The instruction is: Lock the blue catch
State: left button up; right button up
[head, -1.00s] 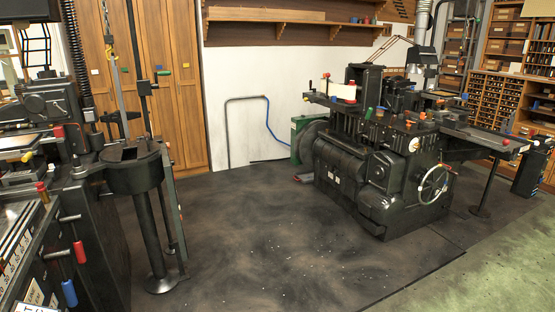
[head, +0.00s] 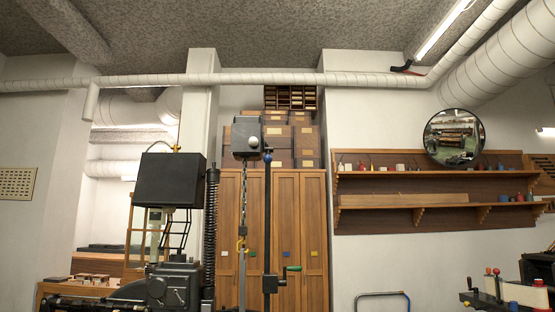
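I cannot make out for certain which part is the blue catch. A small blue piece (head: 268,156) sits near the top of a dark upright pole (head: 267,210), beside a grey box with a round pale knob (head: 247,138). It is too small to tell whether it is locked. A green-handled crank (head: 291,269) is lower on the pole. Neither of my grippers shows in the head view.
Part of a dark machine with a black box (head: 168,181) stands at the left. Wooden cabinets (head: 300,220) are behind the pole. Shelves (head: 430,200) and a round mirror (head: 454,137) are on the right wall. Another machine (head: 505,298) shows at lower right. The floor is out of view.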

aim_at(268, 158)
jog(key=i+l, duration=0.2)
jog(key=i, duration=0.15)
jog(key=i+l+z, duration=0.1)
jog(key=i, duration=0.25)
jog(key=i+l, duration=0.3)
jog(key=i+z, duration=0.05)
